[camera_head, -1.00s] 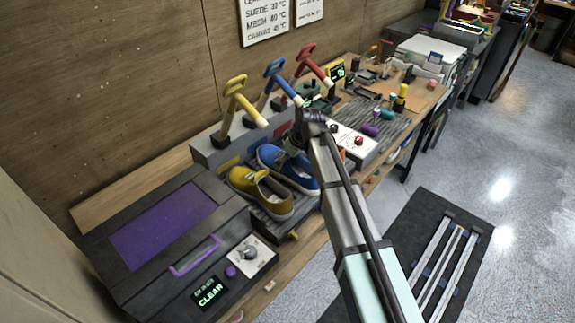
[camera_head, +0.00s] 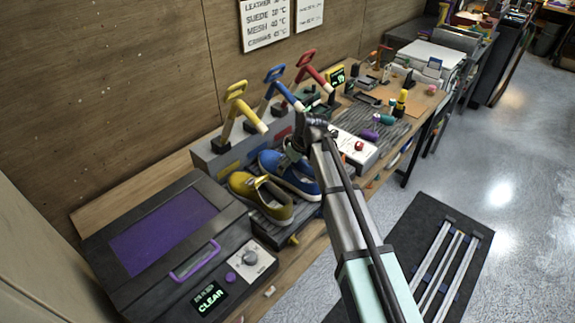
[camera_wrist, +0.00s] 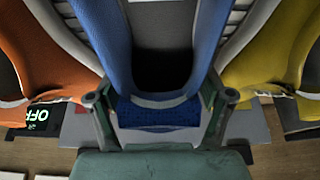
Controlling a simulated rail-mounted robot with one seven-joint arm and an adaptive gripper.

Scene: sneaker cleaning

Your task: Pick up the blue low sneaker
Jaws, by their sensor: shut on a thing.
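The blue low sneaker (camera_head: 305,182) sits on the dark rack, just right of the yellow sneaker (camera_head: 268,203), in the head view. My gripper (camera_head: 292,150) is at the blue sneaker from above, and my arm covers part of it. In the wrist view the blue sneaker (camera_wrist: 158,112) fills the middle, its end between the two fingers of my gripper (camera_wrist: 160,100). The fingers are shut on it. Whether it is clear of the rack cannot be told.
An orange shoe (camera_wrist: 35,60) and the yellow shoe (camera_wrist: 265,65) flank it closely in the wrist view. Yellow, blue and red levers (camera_head: 304,72) stand behind. A dark box with a purple window (camera_head: 165,232) is at left; a white panel with a red button (camera_head: 357,147) is at right.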

